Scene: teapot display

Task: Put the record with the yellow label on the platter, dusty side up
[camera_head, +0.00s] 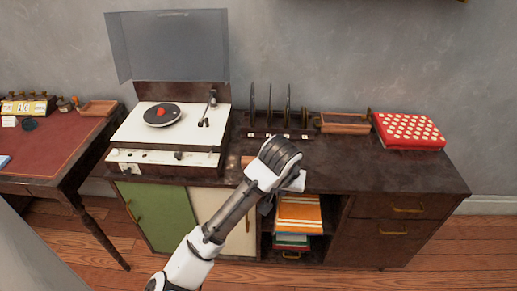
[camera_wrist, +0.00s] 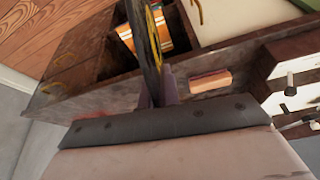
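The record with the yellow label (camera_wrist: 152,38) shows nearly edge-on in the wrist view, standing upright between the fingers of my gripper (camera_wrist: 158,92). My gripper is shut on its rim. In the head view my gripper (camera_head: 280,158) is over the front of the cabinet top, right of the record player, and I cannot make out the record there. I cannot tell which face is dusty. The record player (camera_head: 130,135) has a white deck and a raised clear lid. Its dark platter (camera_head: 148,119) has a red piece at the centre.
A rack (camera_head: 280,133) with several dark upright discs stands behind my gripper. A wooden tray (camera_head: 345,124) and a red dotted box (camera_head: 408,130) are to the right. A tan block (camera_head: 247,161) lies beside the player. The tonearm (camera_head: 208,108) is right of the platter.

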